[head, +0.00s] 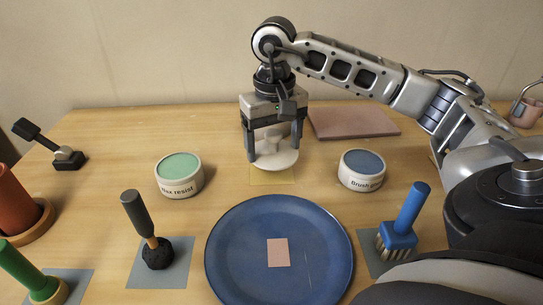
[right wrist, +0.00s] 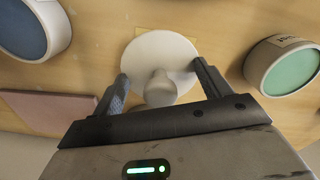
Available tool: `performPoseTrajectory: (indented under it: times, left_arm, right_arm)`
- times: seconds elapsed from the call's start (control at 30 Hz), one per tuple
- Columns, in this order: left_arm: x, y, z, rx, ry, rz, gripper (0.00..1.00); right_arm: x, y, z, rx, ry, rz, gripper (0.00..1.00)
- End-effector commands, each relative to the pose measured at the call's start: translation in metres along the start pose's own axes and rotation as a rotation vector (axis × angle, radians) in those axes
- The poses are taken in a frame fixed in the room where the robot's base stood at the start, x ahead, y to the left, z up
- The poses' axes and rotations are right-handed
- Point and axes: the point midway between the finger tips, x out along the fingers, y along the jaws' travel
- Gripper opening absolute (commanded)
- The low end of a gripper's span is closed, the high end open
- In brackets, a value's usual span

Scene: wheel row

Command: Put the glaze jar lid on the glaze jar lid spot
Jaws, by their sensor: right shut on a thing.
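The glaze jar lid (head: 277,161) is a white round disc with a knob on top. My right gripper (head: 275,155) points down and is shut on it, with one finger on each side. In the right wrist view the lid (right wrist: 160,52) lies between the two fingertips (right wrist: 162,84), its knob toward the gripper. A flat yellow square (head: 272,178), seemingly the lid spot, shows under and in front of the lid. I cannot tell whether the lid touches it. My left gripper is not in view.
A green-topped jar (head: 180,174) stands left of the lid, a blue-topped jar (head: 361,169) right. A blue plate (head: 230,255) lies in front. A pink slab (head: 352,122) lies behind right. A black-handled tool (head: 157,252) and blue brush (head: 398,242) stand on grey mats.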

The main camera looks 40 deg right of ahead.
Motion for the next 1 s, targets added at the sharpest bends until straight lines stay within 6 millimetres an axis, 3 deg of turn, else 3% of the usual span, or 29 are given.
performPoseTrajectory:
  times: [0.17,0.4,0.77,0.8,0.87,1.0]
  left_arm:
    - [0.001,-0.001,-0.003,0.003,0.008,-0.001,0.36]
    - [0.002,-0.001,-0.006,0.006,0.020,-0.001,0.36]
    - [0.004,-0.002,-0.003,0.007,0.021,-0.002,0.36]
    - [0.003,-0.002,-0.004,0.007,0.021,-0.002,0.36]
    - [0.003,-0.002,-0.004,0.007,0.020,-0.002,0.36]
    - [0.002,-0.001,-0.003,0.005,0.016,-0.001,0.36]
  right_arm:
    - [0.010,0.000,-0.008,0.001,-0.003,0.001,0.54]
    - [0.042,0.000,-0.009,0.001,-0.001,0.002,0.54]
    - [0.046,0.000,-0.009,0.001,0.000,0.001,0.54]
    - [0.046,0.000,-0.009,0.001,0.001,0.001,0.82]
    - [0.045,0.000,-0.009,0.001,0.000,0.001,0.98]
    - [0.045,0.000,-0.009,0.001,0.000,0.001,0.98]
